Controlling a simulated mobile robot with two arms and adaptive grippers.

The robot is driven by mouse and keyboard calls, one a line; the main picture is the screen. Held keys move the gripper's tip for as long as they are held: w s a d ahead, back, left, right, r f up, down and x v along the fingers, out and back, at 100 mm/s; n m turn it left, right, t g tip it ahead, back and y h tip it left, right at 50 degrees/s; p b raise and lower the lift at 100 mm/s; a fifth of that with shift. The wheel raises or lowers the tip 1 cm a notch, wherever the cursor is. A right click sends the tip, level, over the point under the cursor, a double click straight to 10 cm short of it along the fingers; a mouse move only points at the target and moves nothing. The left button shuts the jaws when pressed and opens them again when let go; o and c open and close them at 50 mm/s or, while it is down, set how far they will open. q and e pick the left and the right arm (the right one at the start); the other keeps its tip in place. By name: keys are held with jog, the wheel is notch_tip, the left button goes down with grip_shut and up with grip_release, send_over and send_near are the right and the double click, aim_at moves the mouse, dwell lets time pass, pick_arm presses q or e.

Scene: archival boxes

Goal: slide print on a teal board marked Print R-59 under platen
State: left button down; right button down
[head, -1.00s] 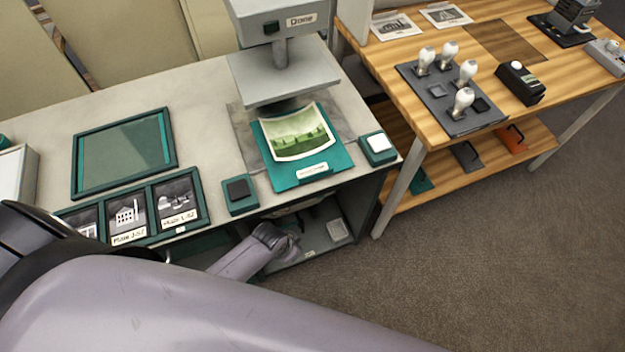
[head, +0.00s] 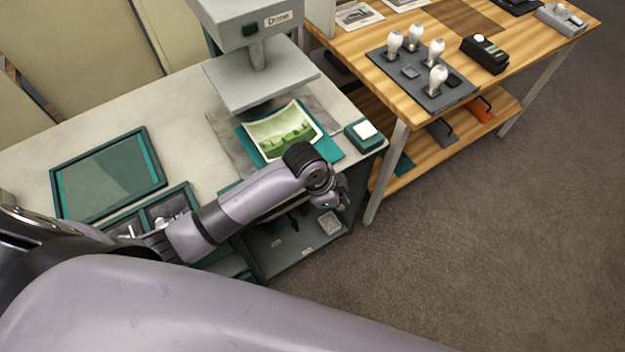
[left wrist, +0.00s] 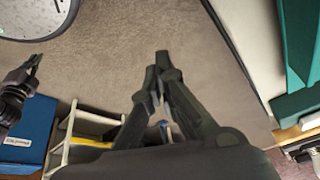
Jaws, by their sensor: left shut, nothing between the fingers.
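The print (head: 283,131), a green landscape with curled edges, lies on its teal board (head: 325,147) on the bench in front of the press. The platen (head: 262,82) is a grey plate raised above the base; the board's back edge is close to its front. My left arm crosses the board's front and hides its label. My left gripper (head: 328,199) is beyond the bench's front edge, small and partly hidden. In the left wrist view its dark fingers (left wrist: 162,62) are shut and empty. Another dark gripper, apparently my right (left wrist: 34,68), shows at that view's left edge.
A teal-based white button (head: 365,130) sits right of the board. A wooden table (head: 400,108) with a bulb tray stands right. Open carpet (head: 440,230) lies in front.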

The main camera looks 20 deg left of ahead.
pick_arm(q)
jog(key=s+a+r+m+g+y, duration=0.1)
jog(key=a+r+m+y, duration=0.1)
jog(key=r+m, duration=0.45)
jog(key=a+r+m+g+y, duration=0.1)
jog(key=a+r+m+y, duration=0.1)
jog(key=r+m, duration=0.5)
jog(key=w+a+f+n+p, duration=0.1)
jog(key=w+a+f, duration=0.1)
jog(key=f, duration=0.7)
jog(key=shift+a, duration=0.6)
jog(key=shift+f, duration=0.1)
